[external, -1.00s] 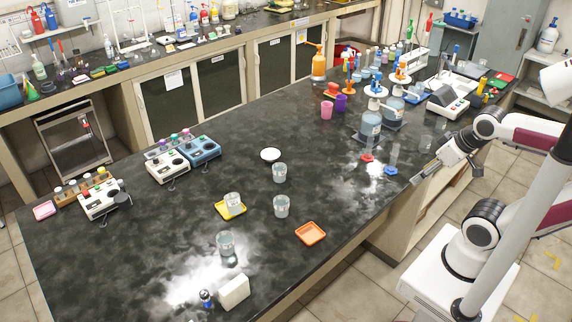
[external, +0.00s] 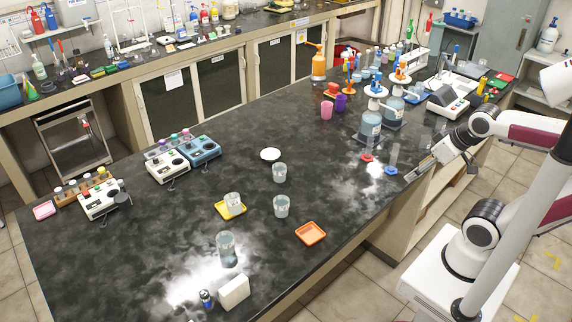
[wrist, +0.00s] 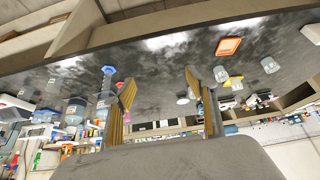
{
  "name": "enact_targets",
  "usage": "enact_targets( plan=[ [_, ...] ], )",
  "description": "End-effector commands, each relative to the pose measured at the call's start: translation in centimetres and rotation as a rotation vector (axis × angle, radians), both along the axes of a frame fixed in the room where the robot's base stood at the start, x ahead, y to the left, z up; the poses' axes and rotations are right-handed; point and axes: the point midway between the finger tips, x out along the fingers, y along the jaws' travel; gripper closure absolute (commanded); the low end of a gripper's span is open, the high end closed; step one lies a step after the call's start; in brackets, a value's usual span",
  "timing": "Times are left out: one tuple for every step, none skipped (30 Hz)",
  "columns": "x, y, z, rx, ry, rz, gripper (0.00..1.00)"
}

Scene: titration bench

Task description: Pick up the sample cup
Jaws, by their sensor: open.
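Several clear cups stand on the dark bench, and I cannot tell which is the sample cup. One cup (external: 233,201) is on a yellow tray (external: 231,212). Two more stand to its right, an upper cup (external: 279,173) and a lower cup (external: 281,207). Another cup (external: 226,244) stands nearer the front. My gripper (external: 416,174) is at the bench's right edge, well away from these cups. In the wrist view my gripper (wrist: 158,86) is open with nothing between its fingers; that view looks upside down, with cups (wrist: 270,65) beyond the right finger.
An orange tray (external: 311,233) lies near the front edge, with a white box (external: 233,291) to its left. Wash bottles (external: 370,123) and red and blue-based cylinders (external: 391,160) stand near my gripper. The middle of the bench is mostly clear.

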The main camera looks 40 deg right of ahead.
Motion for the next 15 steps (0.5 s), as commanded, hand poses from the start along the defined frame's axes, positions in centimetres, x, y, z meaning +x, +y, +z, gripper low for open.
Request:
enact_targets(
  plan=[
    [0.8,0.2,0.1,0.001,-0.005,0.005,0.43],
    [1.3,0.3,0.1,0.001,-0.01,0.009,0.43],
    [2.0,0.4,0.3,0.001,-0.019,0.012,0.43],
    [2.6,0.6,0.4,0.002,-0.024,0.016,0.43],
    [3.3,0.7,0.5,0.002,-0.033,0.021,0.43],
    [4.2,1.0,0.6,0.004,-0.042,0.026,0.43],
    [4.9,1.2,0.6,0.004,-0.049,0.031,0.43],
    [5.6,1.3,0.8,0.005,-0.058,0.035,0.43],
    [6.5,1.6,0.8,0.007,-0.068,0.04,0.43],
    [7.3,1.8,0.9,0.008,-0.077,0.044,0.43],
    [7.9,2.1,1.0,0.009,-0.084,0.048,0.43],
    [8.9,2.4,1.0,0.011,-0.094,0.054,0.43],
    [9.6,2.6,1.1,0.012,-0.104,0.058,0.43],
    [10.3,2.9,1.1,0.013,-0.111,0.062,0.43],
    [11.2,3.2,1.1,0.016,-0.122,0.068,0.43]
  ],
)
